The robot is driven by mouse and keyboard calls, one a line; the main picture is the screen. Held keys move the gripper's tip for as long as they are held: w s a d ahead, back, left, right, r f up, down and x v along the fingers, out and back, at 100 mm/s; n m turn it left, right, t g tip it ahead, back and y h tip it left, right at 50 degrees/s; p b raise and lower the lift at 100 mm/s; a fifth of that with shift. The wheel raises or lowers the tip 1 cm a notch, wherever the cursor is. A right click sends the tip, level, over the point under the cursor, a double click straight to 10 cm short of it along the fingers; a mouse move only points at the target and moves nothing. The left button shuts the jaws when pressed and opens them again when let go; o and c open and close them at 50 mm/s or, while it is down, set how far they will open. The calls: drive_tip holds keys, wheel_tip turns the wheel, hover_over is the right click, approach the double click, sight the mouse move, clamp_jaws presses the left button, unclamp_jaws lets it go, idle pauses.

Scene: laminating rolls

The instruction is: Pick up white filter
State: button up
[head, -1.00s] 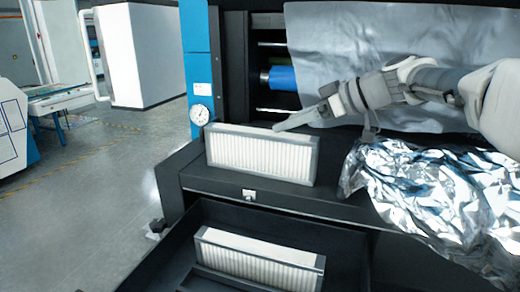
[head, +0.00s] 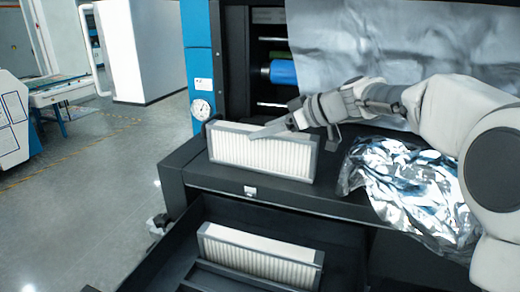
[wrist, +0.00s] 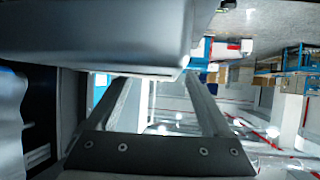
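A white pleated filter (head: 270,160) in a grey frame stands upright on the black machine ledge. A second white filter (head: 250,255) in a grey frame sits in the open black drawer below. My gripper (head: 252,135) reaches from the right, its fingertips overlapping the upper part of the ledge filter in the head view. I cannot tell whether they touch it. In the wrist view my gripper (wrist: 155,77) has its two fingers apart, with nothing visible held between them. A large grey surface fills the upper left there; I cannot tell what it is.
Crumpled silver foil (head: 408,185) lies on the ledge to the right. A grey sheet (head: 390,45) hangs behind my arm. A blue roller (head: 283,72) and a round gauge (head: 201,109) are behind the filter.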

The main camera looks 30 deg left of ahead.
clamp_jaws()
idle(1.2)
